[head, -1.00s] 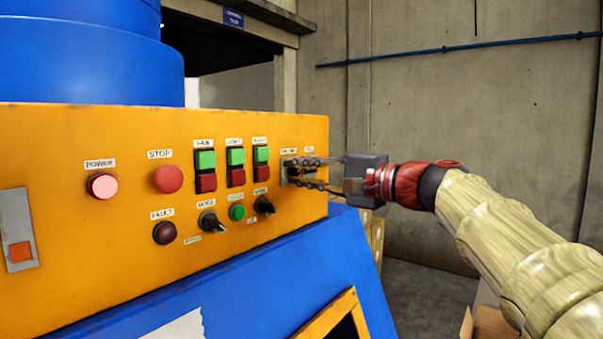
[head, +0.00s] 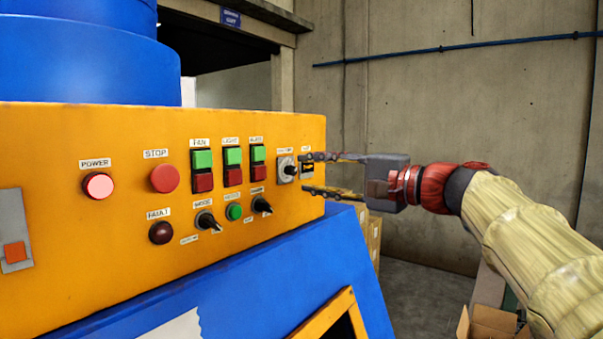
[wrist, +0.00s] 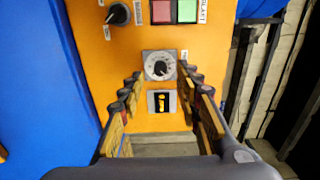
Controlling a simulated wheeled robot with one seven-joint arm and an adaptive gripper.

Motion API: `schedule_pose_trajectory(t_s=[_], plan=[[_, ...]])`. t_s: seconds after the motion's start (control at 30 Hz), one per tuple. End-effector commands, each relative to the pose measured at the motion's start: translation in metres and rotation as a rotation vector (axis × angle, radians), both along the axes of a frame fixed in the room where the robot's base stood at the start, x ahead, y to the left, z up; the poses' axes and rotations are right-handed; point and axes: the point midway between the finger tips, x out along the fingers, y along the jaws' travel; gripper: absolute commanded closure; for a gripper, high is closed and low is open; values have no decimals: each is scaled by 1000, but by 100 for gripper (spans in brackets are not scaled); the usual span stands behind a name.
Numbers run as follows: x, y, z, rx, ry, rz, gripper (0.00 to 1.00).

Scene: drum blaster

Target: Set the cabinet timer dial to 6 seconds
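The timer dial (head: 287,170) is a black knob on a pale square plate at the right end of the orange cabinet panel (head: 120,240). In the wrist view the dial (wrist: 159,67) lies ahead, just beyond and between my fingertips. Its scale is too small to read.
Left of the dial are green and red switch pairs (head: 232,168), a red stop button (head: 164,178) and a lit power button (head: 98,186). Two black selector knobs (head: 207,221) (head: 262,205) sit below. Cardboard boxes (head: 490,325) stand on the floor at right.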

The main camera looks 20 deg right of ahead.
Motion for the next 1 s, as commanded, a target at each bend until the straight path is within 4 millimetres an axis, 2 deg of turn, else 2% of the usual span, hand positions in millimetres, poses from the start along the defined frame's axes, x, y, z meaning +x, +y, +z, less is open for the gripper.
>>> schedule_pose_trajectory(t_s=[0.2, 0.4, 0.6, 1.0], plan=[[-34, -26, 0, 1, -1, -5, 66], [-54, -40, 0, -1, -1, -3, 66], [-62, -45, 0, 0, 0, -1, 66], [-63, -45, 0, 0, 0, 0, 66]])
